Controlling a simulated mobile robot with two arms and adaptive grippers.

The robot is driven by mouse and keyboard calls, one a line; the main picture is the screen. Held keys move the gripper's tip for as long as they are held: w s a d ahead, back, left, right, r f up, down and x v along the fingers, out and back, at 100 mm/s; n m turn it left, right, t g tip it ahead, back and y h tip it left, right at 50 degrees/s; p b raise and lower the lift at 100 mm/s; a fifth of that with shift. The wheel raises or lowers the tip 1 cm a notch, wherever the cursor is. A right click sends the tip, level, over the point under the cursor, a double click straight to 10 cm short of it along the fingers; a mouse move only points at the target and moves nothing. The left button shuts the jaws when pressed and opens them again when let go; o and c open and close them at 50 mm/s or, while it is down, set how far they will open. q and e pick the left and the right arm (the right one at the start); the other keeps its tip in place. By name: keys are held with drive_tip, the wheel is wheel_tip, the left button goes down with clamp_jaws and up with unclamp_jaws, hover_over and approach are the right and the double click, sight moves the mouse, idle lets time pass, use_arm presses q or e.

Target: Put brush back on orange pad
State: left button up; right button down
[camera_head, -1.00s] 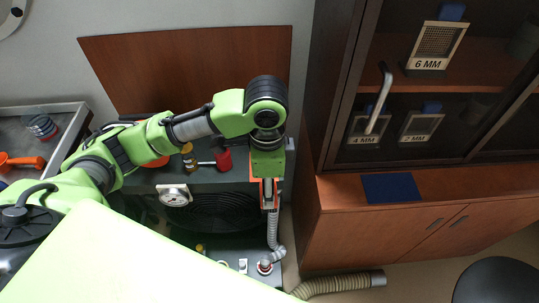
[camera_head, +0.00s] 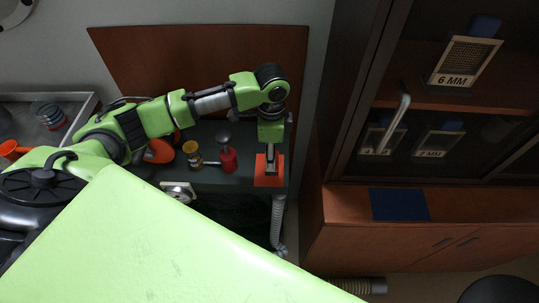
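The orange pad (camera_head: 262,181) lies on the dark bench at its right end. My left gripper (camera_head: 271,160) comes down from the green arm, directly over the pad. A narrow grey shape runs from the gripper down to the pad; I cannot tell whether it is the fingers alone or the brush between them. The finger opening is too small to make out. No brush can be told apart elsewhere on the bench. My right gripper is not in view.
A red container (camera_head: 229,161), a yellow-brown jar (camera_head: 192,152) and an orange item (camera_head: 158,151) stand left of the pad. A white gauge-like device (camera_head: 178,191) is at the bench's front. A wooden cabinet (camera_head: 440,235) with a blue mat (camera_head: 398,205) stands right.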

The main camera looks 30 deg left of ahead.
use_arm(q)
drive_tip(key=shift+w+a+f, duration=0.3)
drive_tip(key=shift+w+f, duration=0.05)
drive_tip(key=shift+f, duration=0.15)
drive_tip(key=shift+w+a+f, duration=0.3)
drive_tip(key=shift+f, duration=0.2)
wheel_tip(320, 180, down, 3)
drive_tip(key=shift+w+a+p, duration=0.15)
drive_tip(key=shift+p, duration=0.55)
drive_tip(key=shift+f, duration=0.3)
drive_tip(key=o, duration=1.1)
wheel_tip(320, 180, up, 12)
drive_tip(key=shift+r+b, duration=0.1)
drive_tip(key=shift+b, duration=1)
